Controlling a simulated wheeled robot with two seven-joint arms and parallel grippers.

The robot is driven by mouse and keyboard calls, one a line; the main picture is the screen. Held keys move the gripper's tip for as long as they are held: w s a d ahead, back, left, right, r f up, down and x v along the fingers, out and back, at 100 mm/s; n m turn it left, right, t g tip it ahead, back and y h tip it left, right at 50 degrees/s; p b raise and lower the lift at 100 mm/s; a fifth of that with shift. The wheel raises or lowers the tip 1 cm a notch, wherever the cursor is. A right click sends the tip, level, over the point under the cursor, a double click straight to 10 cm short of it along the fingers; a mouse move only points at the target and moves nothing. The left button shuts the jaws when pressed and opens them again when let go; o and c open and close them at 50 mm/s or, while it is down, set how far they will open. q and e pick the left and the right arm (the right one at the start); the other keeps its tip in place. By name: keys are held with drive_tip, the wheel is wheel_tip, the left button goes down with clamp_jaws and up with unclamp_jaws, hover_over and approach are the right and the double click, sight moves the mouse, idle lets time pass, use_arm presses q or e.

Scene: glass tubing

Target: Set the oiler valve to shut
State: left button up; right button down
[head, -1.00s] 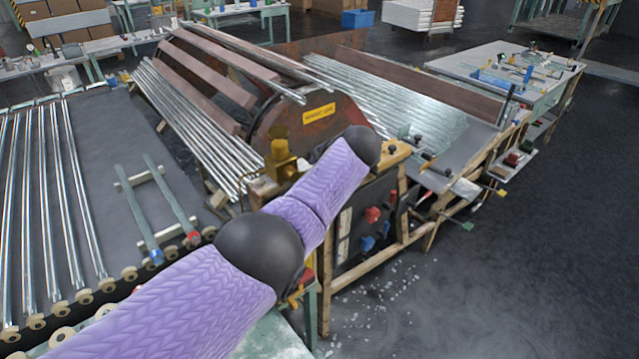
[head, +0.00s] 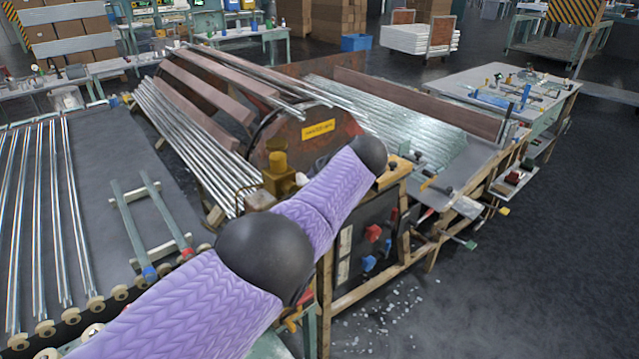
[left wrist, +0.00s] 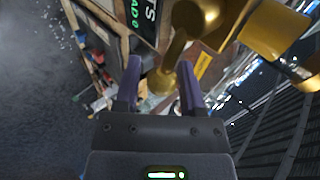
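The brass oiler (head: 278,172) stands at the near end of the big rusty drum in the head view, just behind my purple-sleeved left arm. In the left wrist view its brass body (left wrist: 272,28) fills the upper right. A brass lever with a rounded top (left wrist: 176,48) reaches down between the fingers of my left gripper (left wrist: 160,82). The fingers stand apart, with a gap showing beside the lever; I cannot tell whether either touches it. In the head view this gripper is hidden or too unclear to make out. My right gripper is in neither view.
The drum (head: 315,135) carries glass tubes and brown slats. A dark control panel with red and blue knobs (head: 372,234) sits below my arm. A tube rack (head: 110,160) lies left, and a sloped tray of tubes (head: 410,125) right. The floor at right is open.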

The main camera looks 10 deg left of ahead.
use_arm(q)
drive_tip(key=shift+r, duration=0.1)
drive_tip(key=p+v, duration=0.8)
drive_tip(key=v, duration=0.1)
drive_tip(key=shift+s+d+r, duration=0.2)
drive_tip(key=shift+d+r, duration=0.05)
